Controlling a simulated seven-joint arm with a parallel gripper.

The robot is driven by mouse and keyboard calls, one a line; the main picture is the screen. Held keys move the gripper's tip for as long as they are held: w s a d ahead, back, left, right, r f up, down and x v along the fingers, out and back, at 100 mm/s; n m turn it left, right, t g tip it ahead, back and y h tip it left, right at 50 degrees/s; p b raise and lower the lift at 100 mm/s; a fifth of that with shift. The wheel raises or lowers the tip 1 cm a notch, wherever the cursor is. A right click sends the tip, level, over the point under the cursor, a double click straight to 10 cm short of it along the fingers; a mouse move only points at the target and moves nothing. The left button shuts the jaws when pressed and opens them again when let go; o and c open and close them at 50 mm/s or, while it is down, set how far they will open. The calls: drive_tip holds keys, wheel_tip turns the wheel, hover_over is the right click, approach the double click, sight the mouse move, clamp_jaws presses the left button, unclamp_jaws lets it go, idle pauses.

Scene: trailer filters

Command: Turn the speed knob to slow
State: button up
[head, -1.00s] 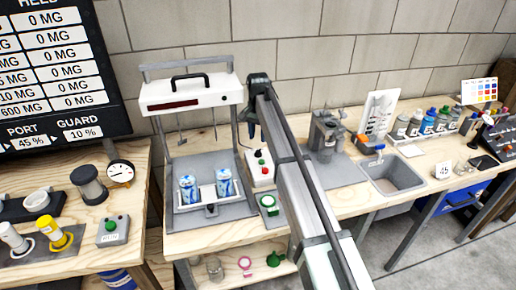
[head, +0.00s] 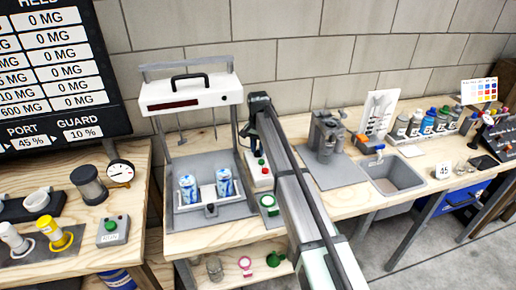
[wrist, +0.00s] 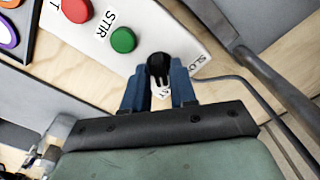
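The black speed knob (wrist: 160,67) sits on a white control panel (wrist: 110,62). Part of a "SLOW" label (wrist: 200,63) shows right of the knob, and another label under it is mostly covered. My gripper (wrist: 160,82) has its two blue fingers on either side of the knob, with a gap about as wide as the knob; it looks shut on it. In the head view my gripper (head: 247,133) is low at the back of the white control box (head: 261,182), and my arm hides the knob there.
A green STIR button (wrist: 123,40) and a red button (wrist: 77,9) lie left of the knob. A stand with two blue-and-white cans (head: 188,188) is left of the box. A grey machine (head: 326,135) and a sink (head: 393,174) are to the right.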

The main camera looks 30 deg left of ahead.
clamp_jaws()
drive_tip(key=shift+n, duration=0.3)
drive_tip(key=n, duration=0.3)
drive_tip(key=shift+n, duration=0.3)
drive_tip(key=n, duration=0.3)
drive_tip(key=shift+n, duration=0.3)
drive_tip(key=n, duration=0.4)
drive_tip(key=shift+n, duration=2.2)
drive_tip(key=shift+o, duration=1.5)
unclamp_jaws()
